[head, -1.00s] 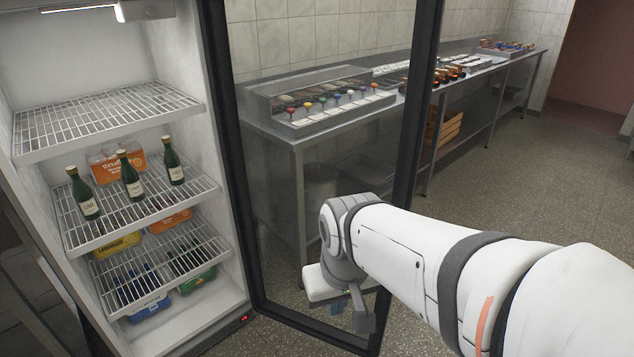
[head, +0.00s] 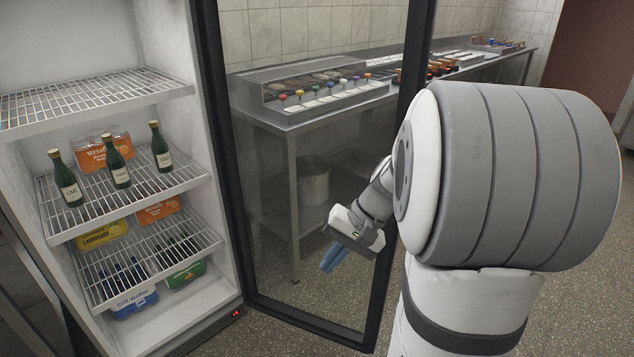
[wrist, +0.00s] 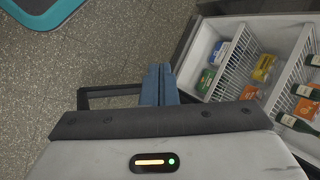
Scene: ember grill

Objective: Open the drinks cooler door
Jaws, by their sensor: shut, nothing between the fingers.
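The drinks cooler (head: 165,330) stands at the left in the head view, its shelves and bottles exposed. Its glass door with a dark frame (head: 305,324) is swung wide open to the right. My gripper (head: 332,260), with blue fingers, is in front of the door glass, on the side facing the cooler interior. The fingers are shut and empty. They also show in the wrist view (wrist: 159,84), with the cooler interior (wrist: 225,85) to their right. My arm covers part of the door's free edge, and no handle can be clearly made out.
Green bottles (head: 115,165) and drink packs (head: 103,235) stand on wire shelves (head: 90,100). Behind the door glass are a steel counter (head: 275,118) with skewers and a metal pot (head: 312,182). Open speckled floor (head: 560,300) lies at the right.

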